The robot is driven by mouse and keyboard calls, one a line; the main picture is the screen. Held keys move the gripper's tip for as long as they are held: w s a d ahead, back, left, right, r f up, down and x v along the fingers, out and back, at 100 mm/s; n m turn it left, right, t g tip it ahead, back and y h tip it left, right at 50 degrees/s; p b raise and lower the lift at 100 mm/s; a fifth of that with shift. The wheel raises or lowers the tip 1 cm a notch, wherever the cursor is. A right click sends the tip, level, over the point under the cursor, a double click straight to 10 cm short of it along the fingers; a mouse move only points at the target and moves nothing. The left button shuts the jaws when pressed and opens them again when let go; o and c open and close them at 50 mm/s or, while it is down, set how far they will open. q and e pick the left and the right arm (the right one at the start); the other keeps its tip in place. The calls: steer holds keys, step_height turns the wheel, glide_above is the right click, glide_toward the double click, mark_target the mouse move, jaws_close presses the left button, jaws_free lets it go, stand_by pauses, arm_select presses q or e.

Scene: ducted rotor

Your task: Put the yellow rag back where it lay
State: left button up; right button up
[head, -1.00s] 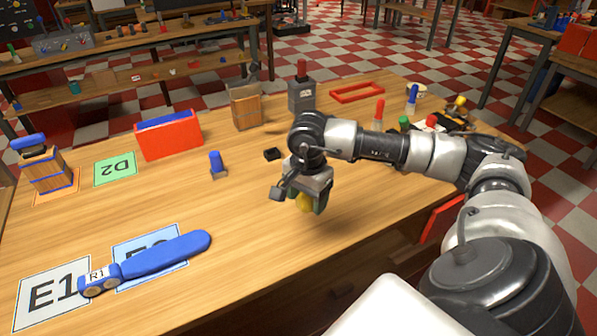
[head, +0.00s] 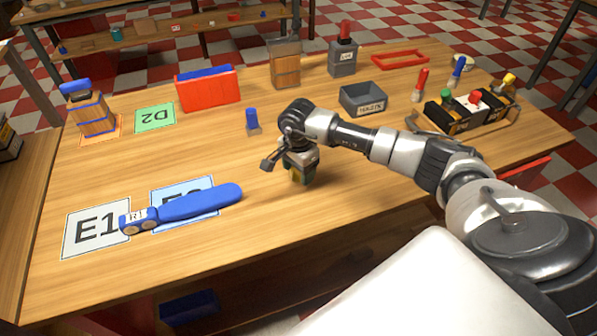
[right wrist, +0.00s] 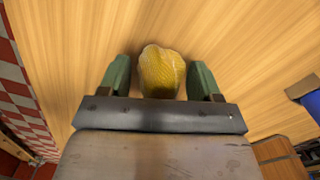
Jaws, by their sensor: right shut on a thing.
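The yellow rag (right wrist: 162,72) is a bunched, textured lump between the two green fingers of my right gripper (right wrist: 160,80) in the right wrist view. My right gripper (head: 301,172) is shut on it. In the head view the gripper points down close over the front middle of the wooden table, and the rag (head: 297,176) is mostly hidden by the fingers. I cannot tell whether the rag touches the table. My left gripper is not in view.
A blue-handled tool labelled R1 (head: 190,207) lies left of the gripper, across the E1 card (head: 82,236) and a blue card. A blue peg (head: 253,122) and a grey tray (head: 346,102) stand behind. A black tool caddy (head: 440,123) stands right. Bare wood surrounds the gripper.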

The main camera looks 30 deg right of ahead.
steer(key=shift+f, duration=0.95)
steer(key=o, duration=0.4)
steer(key=shift+f, duration=0.15)
steer(key=o, duration=0.4)
steer(key=shift+o, duration=0.2)
